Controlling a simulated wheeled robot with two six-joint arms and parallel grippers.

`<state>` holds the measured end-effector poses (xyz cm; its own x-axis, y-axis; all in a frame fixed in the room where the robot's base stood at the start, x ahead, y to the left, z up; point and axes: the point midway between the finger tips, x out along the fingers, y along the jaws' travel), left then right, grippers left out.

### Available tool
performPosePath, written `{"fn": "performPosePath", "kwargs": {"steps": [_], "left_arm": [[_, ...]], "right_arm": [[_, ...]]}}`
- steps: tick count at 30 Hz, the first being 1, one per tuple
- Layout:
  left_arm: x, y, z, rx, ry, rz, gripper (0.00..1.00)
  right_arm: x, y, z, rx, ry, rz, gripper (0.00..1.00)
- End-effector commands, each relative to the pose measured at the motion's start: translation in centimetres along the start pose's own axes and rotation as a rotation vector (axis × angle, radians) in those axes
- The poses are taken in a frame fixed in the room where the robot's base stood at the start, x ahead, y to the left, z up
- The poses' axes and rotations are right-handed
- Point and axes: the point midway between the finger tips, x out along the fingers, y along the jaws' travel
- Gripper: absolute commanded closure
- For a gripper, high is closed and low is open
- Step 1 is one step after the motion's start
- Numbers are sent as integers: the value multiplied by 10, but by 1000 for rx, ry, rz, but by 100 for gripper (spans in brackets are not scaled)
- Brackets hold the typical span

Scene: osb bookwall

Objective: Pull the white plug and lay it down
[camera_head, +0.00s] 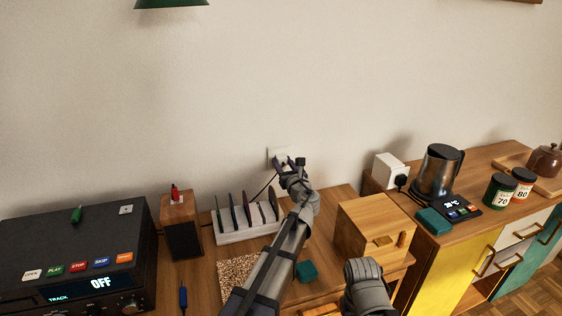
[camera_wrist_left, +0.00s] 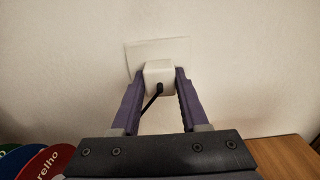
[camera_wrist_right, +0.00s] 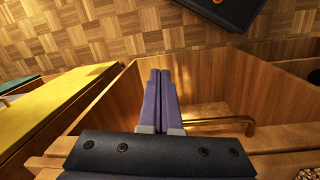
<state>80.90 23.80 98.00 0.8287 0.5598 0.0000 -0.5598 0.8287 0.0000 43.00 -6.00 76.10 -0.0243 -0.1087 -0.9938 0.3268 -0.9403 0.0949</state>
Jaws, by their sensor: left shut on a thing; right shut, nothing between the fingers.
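The white plug (camera_wrist_left: 159,78) sits at the white wall socket (camera_wrist_left: 140,52) in the left wrist view, with a black cable coming out of its near face. My left gripper (camera_wrist_left: 160,80) is shut on the plug, one purple finger on each side. In the head view the socket (camera_head: 274,154) shows on the wall, and my left gripper (camera_head: 287,163) covers most of the plug. I cannot tell whether there is a gap between plug and socket. My right gripper (camera_wrist_right: 160,75) is shut and empty, low by the wooden furniture.
A rack with several upright discs (camera_head: 247,230) stands left of my left arm. A wooden box (camera_head: 372,225), a white block with a black plug (camera_head: 391,172) and a metal kettle (camera_head: 437,172) are on the right. A black player (camera_head: 75,255) fills the left. Some wooden top is bare near the wall.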

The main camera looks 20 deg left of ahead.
Motion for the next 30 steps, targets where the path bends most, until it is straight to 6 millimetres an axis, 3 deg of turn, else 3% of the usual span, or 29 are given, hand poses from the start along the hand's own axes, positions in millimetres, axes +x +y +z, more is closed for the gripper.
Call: {"fn": "performPosePath", "kwargs": {"steps": [16, 30], "left_arm": [[-1, 0, 0, 0, 0, 0, 100], [-18, 0, 0, 0, 0, -1, 100]], "right_arm": [[0, 0, 0, 0, 0, 0, 100], [0, 0, 0, 0, 0, 0, 100]]}}
